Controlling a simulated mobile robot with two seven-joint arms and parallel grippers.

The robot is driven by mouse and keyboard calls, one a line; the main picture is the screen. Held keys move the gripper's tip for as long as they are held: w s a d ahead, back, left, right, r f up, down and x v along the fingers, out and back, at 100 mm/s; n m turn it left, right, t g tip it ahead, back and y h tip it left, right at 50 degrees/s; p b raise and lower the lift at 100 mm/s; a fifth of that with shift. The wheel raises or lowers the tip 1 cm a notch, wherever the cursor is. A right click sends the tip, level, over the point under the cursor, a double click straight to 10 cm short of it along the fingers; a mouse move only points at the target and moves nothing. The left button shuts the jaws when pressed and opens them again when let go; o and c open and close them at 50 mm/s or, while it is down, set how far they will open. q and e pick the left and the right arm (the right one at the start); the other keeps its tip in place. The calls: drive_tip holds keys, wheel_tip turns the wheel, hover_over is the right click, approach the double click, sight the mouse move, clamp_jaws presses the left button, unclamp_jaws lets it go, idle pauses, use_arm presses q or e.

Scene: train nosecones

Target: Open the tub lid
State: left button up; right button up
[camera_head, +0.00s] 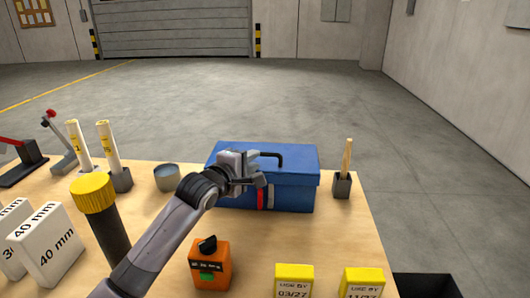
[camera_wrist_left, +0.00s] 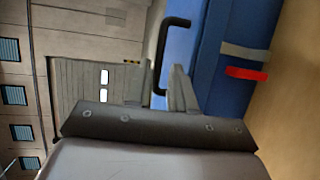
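The blue tub (camera_head: 290,195) stands on the table with its blue lid (camera_head: 300,158) down. A black bar handle (camera_head: 272,156) rises from the lid; it also shows in the left wrist view (camera_wrist_left: 164,45). A grey strap and red tab (camera_wrist_left: 247,73) are on the tub's front. My left gripper (camera_head: 258,172) is over the lid, at the handle's left end, and hides part of the lid. In the left wrist view its fingers (camera_wrist_left: 165,90) are apart, with the handle's near end showing between them. I cannot tell whether they touch it. My right gripper is out of view.
Yellow-topped boxes (camera_head: 294,281) stand in front. The floor behind is clear.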

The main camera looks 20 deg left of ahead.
sight(263, 155)
use_arm(q)
drive_tip(key=shift+p+x, duration=0.3)
drive_tip(key=shift+x, duration=2.8)
clamp_jaws()
